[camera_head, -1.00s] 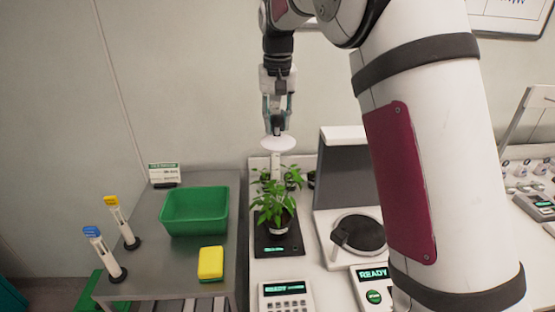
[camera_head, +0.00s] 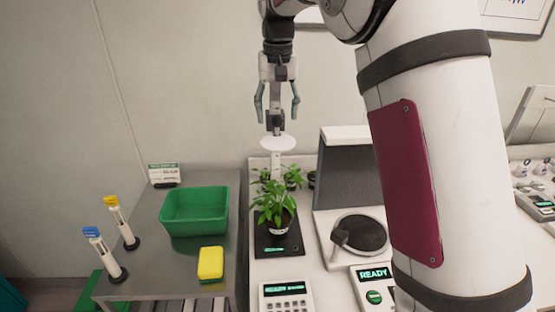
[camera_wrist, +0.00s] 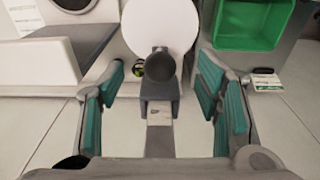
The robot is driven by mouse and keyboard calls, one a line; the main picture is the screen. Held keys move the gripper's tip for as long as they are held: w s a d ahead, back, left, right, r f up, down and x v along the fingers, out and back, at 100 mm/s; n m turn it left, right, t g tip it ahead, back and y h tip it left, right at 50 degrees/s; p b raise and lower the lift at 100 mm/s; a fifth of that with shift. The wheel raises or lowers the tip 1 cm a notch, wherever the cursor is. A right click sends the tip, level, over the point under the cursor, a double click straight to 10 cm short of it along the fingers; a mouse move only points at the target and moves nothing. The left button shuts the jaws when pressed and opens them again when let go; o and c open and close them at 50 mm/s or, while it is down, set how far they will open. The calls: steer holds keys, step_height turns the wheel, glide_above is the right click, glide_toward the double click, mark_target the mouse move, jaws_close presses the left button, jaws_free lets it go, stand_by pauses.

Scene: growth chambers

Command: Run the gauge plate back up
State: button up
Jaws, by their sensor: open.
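The gauge plate (camera_head: 278,143) is a white disc on an upright post, high above a potted plant (camera_head: 272,205) that stands on a dark pad. In the wrist view the plate (camera_wrist: 160,22) is seen from above, with a dark round knob (camera_wrist: 160,65) on a grey carriage (camera_wrist: 160,92) beside it. My gripper (camera_head: 277,108) is open, its fingers spread to either side of the knob and carriage. In the wrist view its teal finger pads (camera_wrist: 165,95) stand apart from the carriage, with a gap on both sides. Nothing is held.
A green tub (camera_head: 195,212) and a yellow sponge (camera_head: 210,264) are on the steel table at the left, near two upright tools with blue and yellow tops. A balance-like device with a dark round plate (camera_head: 362,235) stands right of the plant. The wall is close behind.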

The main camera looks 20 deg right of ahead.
mark_target(278, 117)
steer(key=shift+s+r, duration=0.15)
steer(key=shift+r, duration=1.15)
steer(key=shift+s+r, duration=0.1)
steer(key=shift+r, duration=1.2)
steer(key=s+r+n+t, duration=0.1)
steer(key=s+r+t, duration=0.15)
steer(key=s, duration=1.75)
steer(key=s+f+t, duration=0.1)
steer(key=s+f, duration=0.2)
steer(key=s, duration=0.4)
steer(key=s+f+n+t, duration=0.1)
steer(key=s+f, duration=0.3)
steer(key=s, duration=0.3)
steer(key=shift+s+f, duration=0.3)
steer(key=shift+s, duration=0.05)
steer(key=shift+c, duration=0.3)
